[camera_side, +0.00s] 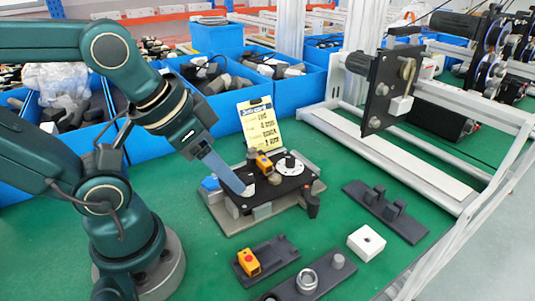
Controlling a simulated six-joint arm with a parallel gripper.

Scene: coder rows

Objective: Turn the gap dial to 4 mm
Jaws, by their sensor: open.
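A black-topped fixture on a grey base plate (236,221) stands on the green table. On its top, a round white dial with a dark knob (290,163) is at the right, and a second small pale round part (248,191) is at the left. I cannot tell which is the gap dial, and no markings are readable. My gripper (243,188) reaches down from the upper left, its blue-grey fingers ending at the left part and partly covering it. The jaws are open; contact is unclear. A yellow card (260,124) with handwriting, too small to read surely, stands behind the fixture.
An orange-yellow block (264,164) sits between the two round parts. A dark lever (312,204) projects at the fixture's right front. In front lie a holder with a yellow red-button box (248,262), a white block (366,243) and dark trays. Blue bins (239,97) line the back.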

